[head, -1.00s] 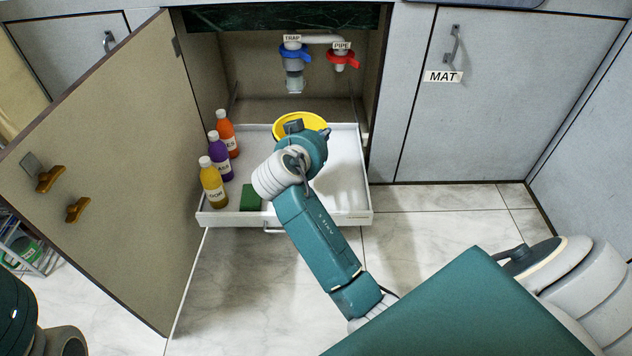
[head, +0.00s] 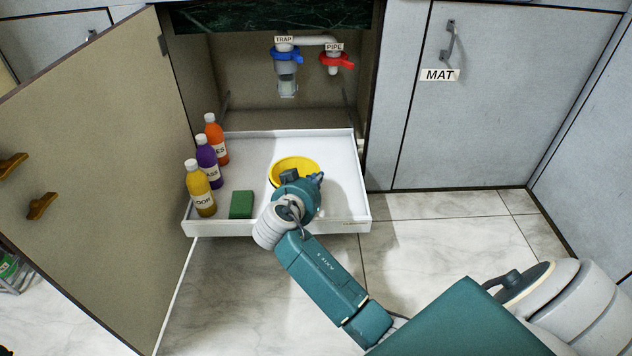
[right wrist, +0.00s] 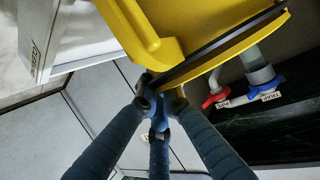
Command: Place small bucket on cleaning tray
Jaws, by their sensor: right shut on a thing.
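The small yellow bucket (head: 296,164) is over the white pull-out cleaning tray (head: 340,145) under the sink, right of its middle. My right wrist partly covers it in the head view. My right gripper (head: 316,181) is shut on it. In the right wrist view, the bucket (right wrist: 155,48) with its black handle fills the top, and my blue fingers (right wrist: 160,100) close at its edge. I cannot tell whether its base touches the tray floor. My left gripper is not in view.
Orange (head: 215,140), purple (head: 207,165) and yellow (head: 200,190) bottles stand along the tray's left side. A green sponge (head: 241,204) lies at the front left. The open door (head: 90,180) stands at left. The blue-collared trap (head: 286,65) and red-handled pipe (head: 335,62) hang above.

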